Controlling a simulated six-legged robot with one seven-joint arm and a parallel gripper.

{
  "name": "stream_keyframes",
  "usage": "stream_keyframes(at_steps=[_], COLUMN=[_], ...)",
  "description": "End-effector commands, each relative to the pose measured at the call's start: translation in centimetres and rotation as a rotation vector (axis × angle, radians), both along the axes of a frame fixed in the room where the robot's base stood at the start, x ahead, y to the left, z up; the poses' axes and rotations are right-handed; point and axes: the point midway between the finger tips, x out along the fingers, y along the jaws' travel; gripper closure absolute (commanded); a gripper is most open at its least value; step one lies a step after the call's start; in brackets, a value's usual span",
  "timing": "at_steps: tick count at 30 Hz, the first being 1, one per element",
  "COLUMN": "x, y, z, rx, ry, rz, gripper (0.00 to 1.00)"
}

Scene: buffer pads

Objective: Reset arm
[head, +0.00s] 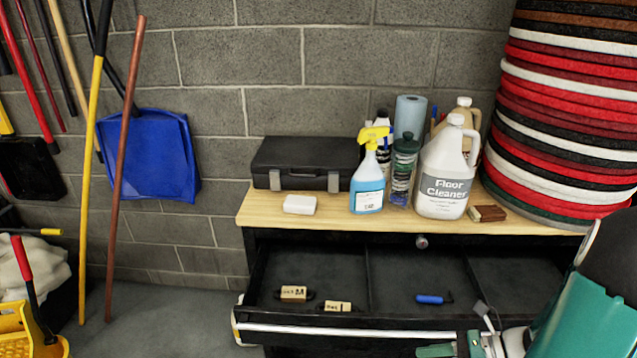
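My arm shows at the lower right as teal, white and black parts, partly cut off by the frame edge. Smaller grey and green parts at the bottom edge, in front of the open drawer, seem to be my gripper (484,340). Its fingers are not clear, so I cannot tell whether it is open or shut. Nothing held can be made out. The open drawer (330,262) has dividers and holds two labelled wooden-looking blocks (293,293) and a blue-handled tool (433,299).
On the wooden worktop (350,213) stand a black case (305,160), a spray bottle (368,180), a floor cleaner jug (446,170) and a white block (300,204). Stacked round pads (565,120) rise at right. Tools, a blue dustpan (150,155) and a yellow bucket (30,335) are at left.

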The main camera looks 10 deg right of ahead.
Motion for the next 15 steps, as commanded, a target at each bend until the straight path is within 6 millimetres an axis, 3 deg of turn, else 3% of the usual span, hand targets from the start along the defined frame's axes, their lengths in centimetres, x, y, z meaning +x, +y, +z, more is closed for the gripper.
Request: stream_keyframes(at_steps=[6,15], x=[0.2,0.0], y=[4.7,8.9], z=[3.1,7.3], rx=[-0.372,-0.825], ry=[-0.199,-0.550], rz=[0.435,1.025], gripper=[0.63,0.63])
